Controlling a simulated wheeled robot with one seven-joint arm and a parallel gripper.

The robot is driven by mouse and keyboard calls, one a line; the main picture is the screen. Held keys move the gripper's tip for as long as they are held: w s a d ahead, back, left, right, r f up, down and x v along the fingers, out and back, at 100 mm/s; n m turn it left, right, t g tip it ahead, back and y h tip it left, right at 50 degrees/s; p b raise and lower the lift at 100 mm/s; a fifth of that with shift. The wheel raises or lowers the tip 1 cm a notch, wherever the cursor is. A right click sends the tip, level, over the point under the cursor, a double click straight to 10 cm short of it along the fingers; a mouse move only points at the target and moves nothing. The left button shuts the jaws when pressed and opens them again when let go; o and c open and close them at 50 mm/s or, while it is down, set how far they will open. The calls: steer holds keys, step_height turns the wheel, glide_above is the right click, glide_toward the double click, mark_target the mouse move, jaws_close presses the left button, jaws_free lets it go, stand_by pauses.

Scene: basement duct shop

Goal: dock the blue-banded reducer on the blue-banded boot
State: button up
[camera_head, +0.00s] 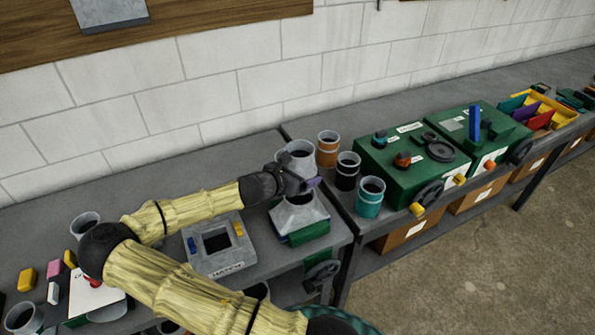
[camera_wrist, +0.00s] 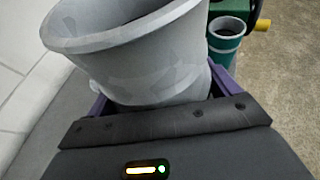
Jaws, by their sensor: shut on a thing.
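My gripper (camera_head: 306,183) is shut on a grey reducer (camera_head: 298,152), gripping it between its purple fingers. In the wrist view the reducer (camera_wrist: 130,60) fills the upper middle, its wide open rim tilted toward the left. No blue band shows on its visible side. A grey tapered boot (camera_head: 298,218) on a green base stands right below my gripper in the head view. My gripper hides much of the boot's top and any band there. I cannot tell whether the reducer touches the boot.
An orange can (camera_head: 328,150), a dark can (camera_head: 347,172) and a teal can (camera_head: 370,198) stand just right of the boot. Green machines (camera_head: 412,165) are beyond them. A grey hatch box (camera_head: 216,262) sits left of the boot. A wall runs behind the benches.

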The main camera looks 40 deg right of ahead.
steer(key=shift+w+f+b, duration=0.1)
steer(key=shift+f+b, duration=2.5)
steer(key=shift+f, duration=0.3)
steer(key=shift+w, duration=0.1)
steer(key=shift+s+d, duration=0.15)
steer(key=shift+s, duration=0.1)
steer(key=shift+a, duration=0.25)
steer(key=shift+s, duration=0.1)
steer(key=shift+w+d+p, duration=0.15)
steer(key=shift+w+p, duration=0.05)
steer(key=shift+p, duration=0.25)
